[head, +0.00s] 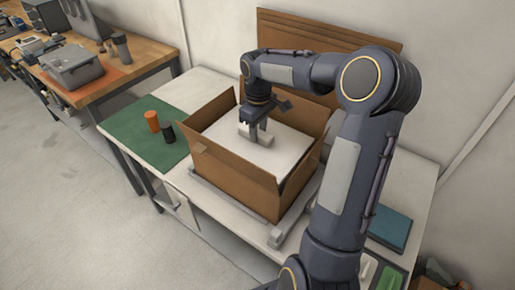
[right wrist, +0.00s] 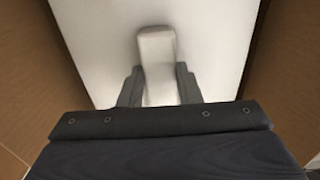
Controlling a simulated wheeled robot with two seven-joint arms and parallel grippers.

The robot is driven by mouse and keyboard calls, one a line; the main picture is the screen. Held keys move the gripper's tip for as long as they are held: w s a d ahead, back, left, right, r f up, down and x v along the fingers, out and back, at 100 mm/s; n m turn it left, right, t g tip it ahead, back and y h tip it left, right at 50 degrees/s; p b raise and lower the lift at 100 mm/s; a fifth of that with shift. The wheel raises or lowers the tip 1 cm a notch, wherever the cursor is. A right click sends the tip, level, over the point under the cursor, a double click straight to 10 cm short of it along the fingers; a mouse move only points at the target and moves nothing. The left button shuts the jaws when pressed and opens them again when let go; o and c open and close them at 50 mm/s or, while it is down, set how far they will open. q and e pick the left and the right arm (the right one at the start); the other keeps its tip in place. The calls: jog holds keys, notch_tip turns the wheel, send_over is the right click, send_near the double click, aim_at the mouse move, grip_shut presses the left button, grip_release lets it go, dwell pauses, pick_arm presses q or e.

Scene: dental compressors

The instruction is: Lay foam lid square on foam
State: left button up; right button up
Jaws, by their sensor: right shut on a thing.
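A white foam lid (head: 276,149) lies inside an open brown cardboard box (head: 240,180), between its raised flaps. A pale raised grip block stands on the lid, and it also shows in the right wrist view (right wrist: 157,50). My right gripper (head: 256,134) points down into the box and is shut on this block, with one dark finger on each side. In the right wrist view the lid (right wrist: 100,40) spreads flat between the brown box walls. The foam under the lid is hidden. My left gripper is not in view.
The box stands on a white table (head: 416,190). A green mat (head: 140,137) with an orange cylinder (head: 152,121) and a black cylinder (head: 168,134) lies to its left. A teal book-like item (head: 390,228) lies at right. A wooden bench (head: 130,65) stands far left.

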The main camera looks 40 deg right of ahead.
aim_at(258, 144)
jog(key=shift+f, duration=2.95)
jog(key=shift+f, duration=0.15)
jog(key=o, duration=1)
jog(key=shift+c, duration=0.2)
notch_tip(258, 144, up, 12)
jog(key=shift+r, duration=0.2)
jog(key=shift+s+f, duration=0.1)
